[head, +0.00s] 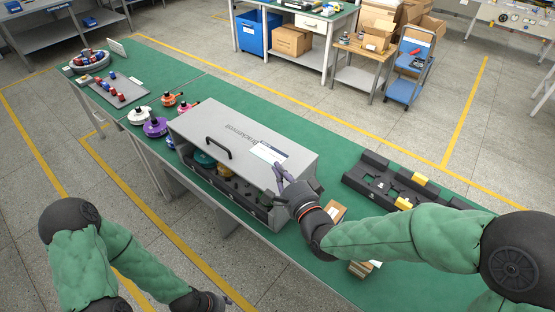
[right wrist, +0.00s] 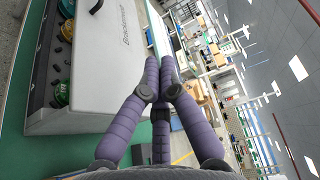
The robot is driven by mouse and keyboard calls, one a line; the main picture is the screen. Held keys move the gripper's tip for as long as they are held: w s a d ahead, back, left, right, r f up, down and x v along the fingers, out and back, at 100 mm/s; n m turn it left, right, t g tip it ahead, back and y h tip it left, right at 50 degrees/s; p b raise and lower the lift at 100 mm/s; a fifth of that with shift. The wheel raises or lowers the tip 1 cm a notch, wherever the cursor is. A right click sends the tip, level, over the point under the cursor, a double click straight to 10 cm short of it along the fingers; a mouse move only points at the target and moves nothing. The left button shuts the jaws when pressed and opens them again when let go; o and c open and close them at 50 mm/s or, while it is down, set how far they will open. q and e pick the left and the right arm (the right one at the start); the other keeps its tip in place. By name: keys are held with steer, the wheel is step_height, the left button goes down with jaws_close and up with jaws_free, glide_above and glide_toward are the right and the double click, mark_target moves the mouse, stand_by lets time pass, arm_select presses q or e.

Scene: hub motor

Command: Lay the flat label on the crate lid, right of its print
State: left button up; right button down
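The grey crate (head: 225,165) stands on the green bench, its front open. Its lid (head: 200,122) has a black handle and dark print (head: 236,131); the lid and print also show in the right wrist view (right wrist: 95,80). The flat white label (head: 268,152) with a dark blue band is over the lid's right part, right of the print. My right gripper (head: 280,174) has its purple fingers closed together at the label's near edge, by the lid's right end. I cannot tell whether the label touches the lid. My left gripper (head: 203,302) is low in the picture, its fingers unclear.
A black tray with yellow parts (head: 390,180) lies right of the crate. Small cardboard boxes (head: 335,211) sit near my right forearm. Colored hub motors (head: 155,127) stand left of the crate. The green bench behind the crate is clear.

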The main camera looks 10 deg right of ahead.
steer(key=w+d+f, duration=0.3)
steer(key=w+f, duration=0.1)
steer(key=w, duration=0.3)
steer(key=b, duration=0.2)
glide_above(285, 168)
steer(key=a+v, duration=0.1)
steer(key=v, duration=0.2)
step_height(285, 168, down, 5)
steer(key=shift+w+a+r, duration=0.1)
steer(key=shift+w+a, duration=0.05)
steer(key=shift+w+f+b, duration=0.2)
steer(key=shift+f+b, duration=0.3)
steer(key=shift+f, duration=1.4)
steer(key=shift+r, duration=0.1)
steer(key=shift+f+b, duration=0.4)
steer(key=shift+b, duration=0.05)
steer(key=shift+f+b, duration=0.25)
steer(key=shift+b, duration=0.05)
steer(key=shift+s, duration=0.1)
